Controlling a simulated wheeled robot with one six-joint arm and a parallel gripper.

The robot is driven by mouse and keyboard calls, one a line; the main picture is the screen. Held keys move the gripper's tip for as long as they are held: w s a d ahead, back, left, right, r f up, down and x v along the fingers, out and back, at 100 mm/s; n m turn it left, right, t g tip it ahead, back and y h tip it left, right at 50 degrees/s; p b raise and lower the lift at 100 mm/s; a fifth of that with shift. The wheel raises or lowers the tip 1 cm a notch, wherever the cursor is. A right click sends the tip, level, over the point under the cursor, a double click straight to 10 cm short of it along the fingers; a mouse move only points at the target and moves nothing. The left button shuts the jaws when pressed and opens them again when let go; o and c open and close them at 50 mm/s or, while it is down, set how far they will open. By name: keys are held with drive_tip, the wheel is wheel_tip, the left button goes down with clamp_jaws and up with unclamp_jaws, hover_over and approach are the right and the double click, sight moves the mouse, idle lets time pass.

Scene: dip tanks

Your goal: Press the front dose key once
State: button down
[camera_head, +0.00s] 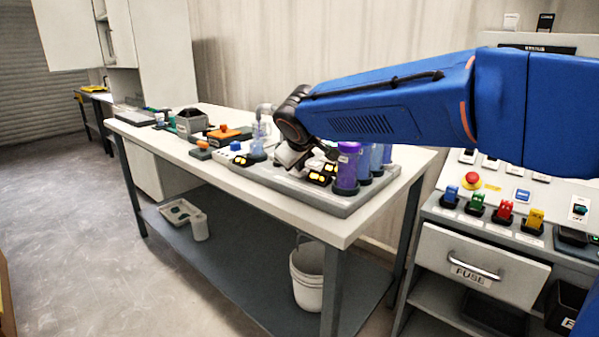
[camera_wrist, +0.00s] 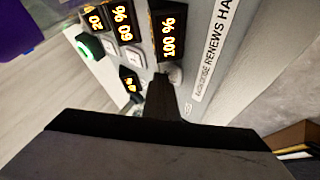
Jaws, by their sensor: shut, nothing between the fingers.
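The dose panel (camera_wrist: 145,45) carries small black displays with glowing yellow digits, including a 60 % display (camera_wrist: 122,22) and a 100 % display (camera_wrist: 168,35). Pale square keys (camera_wrist: 132,57) sit beside the displays; another pale key (camera_wrist: 175,75) is partly hidden behind my fingertips. I cannot tell which is the front dose key. My gripper (camera_wrist: 162,92) is shut and empty, its dark tips close to the panel below the 100 % display; I cannot tell whether they touch. In the head view the lit displays (camera_head: 318,179) show beside my gripper, on the grey tray (camera_head: 300,191).
Purple (camera_head: 347,168) and blue cylinders stand close right of the displays. A clear flask (camera_head: 258,140) and orange-topped box (camera_head: 222,133) stand left. A green-lit button (camera_wrist: 88,46) is on the panel. A console with coloured switches (camera_head: 505,212) stands right. The floor left is clear.

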sight(300, 174)
idle(0.4)
drive_tip(key=shift+r, duration=0.9)
wheel_tip(300, 174, up, 5)
idle(0.5)
idle(0.5)
